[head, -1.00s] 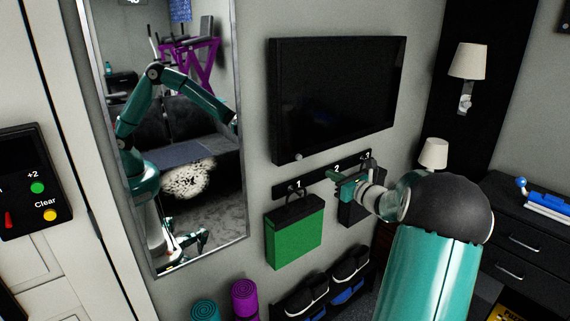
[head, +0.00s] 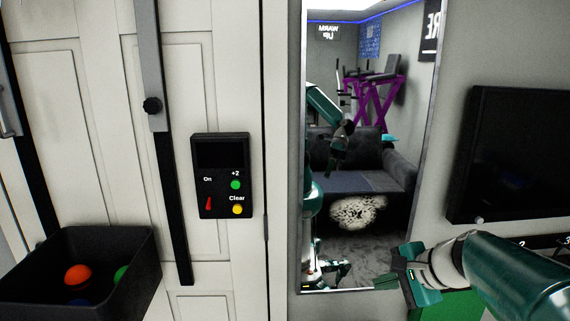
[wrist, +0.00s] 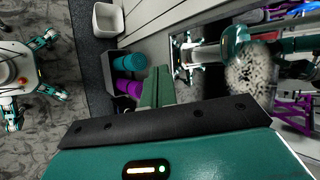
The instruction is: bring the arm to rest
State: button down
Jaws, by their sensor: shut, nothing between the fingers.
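My gripper (head: 393,268) is at the lower right of the head view, in front of the mirror's lower right edge. Its green fingers are shut and hold nothing. In the wrist view the closed fingers (wrist: 158,88) point up the picture. My teal arm (head: 520,275) reaches in from the right edge. A green bag (head: 435,308) hangs behind and below the gripper and is partly hidden by it.
A tall mirror (head: 430,130) stands on the wall. A wall TV (head: 515,150) is at right. A black control box (head: 222,150) is on the white door, with a dark bin of balls (head: 130,265) at lower left. Rolled mats (wrist: 130,62) show in the wrist view.

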jog(key=s+a+n+h, duration=0.2)
jog(key=s+n, duration=0.5)
jog(key=s, duration=0.1)
jog(key=s+a+f+n+g+h, duration=0.1)
jog(key=s+a+n+h, duration=0.2)
jog(key=s+n, duration=0.4)
jog(key=shift+s+a+f+h, duration=0.2)
jog(key=shift+s+h, duration=0.1)
jog(key=shift+s, duration=0.95)
